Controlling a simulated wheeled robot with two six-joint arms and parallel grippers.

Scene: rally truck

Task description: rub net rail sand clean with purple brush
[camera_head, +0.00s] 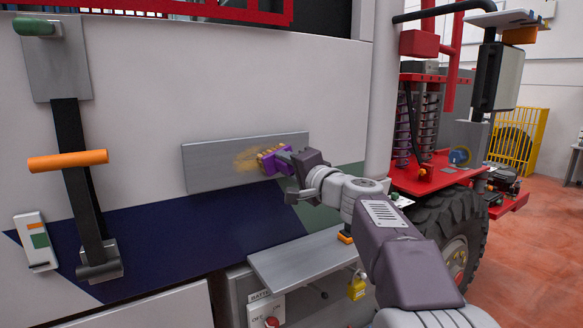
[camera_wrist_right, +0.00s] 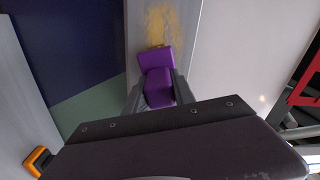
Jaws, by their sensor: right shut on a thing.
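The purple brush (camera_head: 270,160) is in my right gripper (camera_head: 287,165), which is shut on it. It also shows in the right wrist view (camera_wrist_right: 157,75), between the fingers. The brush's front end is at the sand patch (camera_head: 245,159) on a grey metal plate (camera_head: 209,167) fixed to the truck's side, which looks like the net rail. In the right wrist view the tan sand (camera_wrist_right: 162,25) lies just beyond the brush. I cannot tell whether the bristles touch the plate. My left gripper is not in view.
A black strap with an orange handle (camera_head: 68,161) hangs at the left. Below the plate, a grey step (camera_head: 310,258) juts out, with a yellow padlock (camera_head: 356,288) nearby. A large tyre (camera_head: 455,235) and red suspension frame stand at the right. Red floor is open at far right.

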